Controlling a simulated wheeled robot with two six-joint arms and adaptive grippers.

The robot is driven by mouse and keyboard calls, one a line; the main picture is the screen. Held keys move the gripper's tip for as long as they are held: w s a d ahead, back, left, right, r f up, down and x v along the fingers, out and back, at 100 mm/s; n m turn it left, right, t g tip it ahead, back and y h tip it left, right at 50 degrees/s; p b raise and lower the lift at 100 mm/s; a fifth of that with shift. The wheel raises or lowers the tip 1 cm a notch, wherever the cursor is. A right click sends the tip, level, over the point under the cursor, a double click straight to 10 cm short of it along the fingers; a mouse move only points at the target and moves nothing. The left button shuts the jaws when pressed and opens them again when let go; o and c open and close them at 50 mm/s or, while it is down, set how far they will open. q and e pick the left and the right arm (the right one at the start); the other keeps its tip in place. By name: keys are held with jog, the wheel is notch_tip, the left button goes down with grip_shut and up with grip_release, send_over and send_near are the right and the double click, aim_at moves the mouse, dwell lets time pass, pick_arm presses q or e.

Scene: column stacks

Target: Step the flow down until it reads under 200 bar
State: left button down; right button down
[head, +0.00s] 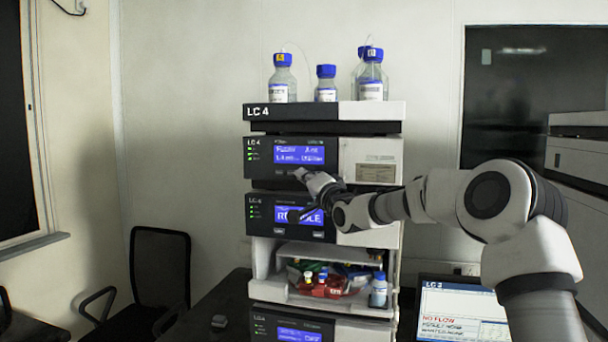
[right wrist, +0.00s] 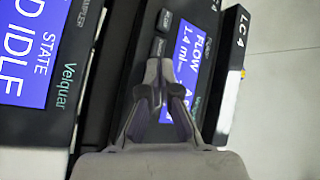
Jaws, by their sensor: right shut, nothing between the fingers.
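The pump module (head: 352,150) is in the upper part of the LC 4 stack. Its blue display (head: 288,154) shows FLOW 1.4 ml/min on the left; the pressure figure on the right is too blurred to read. In the right wrist view the display (right wrist: 190,62) is partly covered by my fingers. Two small dark keys, one (right wrist: 165,21) and another (right wrist: 158,47), lie along the display's lower edge; their labels are unreadable. My right gripper (right wrist: 160,68) is shut and empty, its tips close by the second key; contact cannot be told. My left gripper is out of view.
Capped bottles (head: 326,84) stand on top of the stack. Below the pump is a sampler module (head: 260,214) reading IDLE, then an open shelf (head: 345,300) with small items. A laptop (head: 460,305) showing NO FLOW stands right of the stack. A chair (head: 160,265) is at left.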

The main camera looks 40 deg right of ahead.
jog(key=shift+s+a+f+b, duration=0.15)
jog(key=shift+s+a+b, duration=0.25)
jog(key=shift+b, duration=0.3)
jog(key=shift+s+a, duration=0.15)
jog(key=shift+a, duration=0.1)
jog(key=s+a+b, duration=0.3)
jog(key=b, duration=0.1)
jog(key=shift+s+a, duration=0.1)
jog(key=shift+a, duration=0.3)
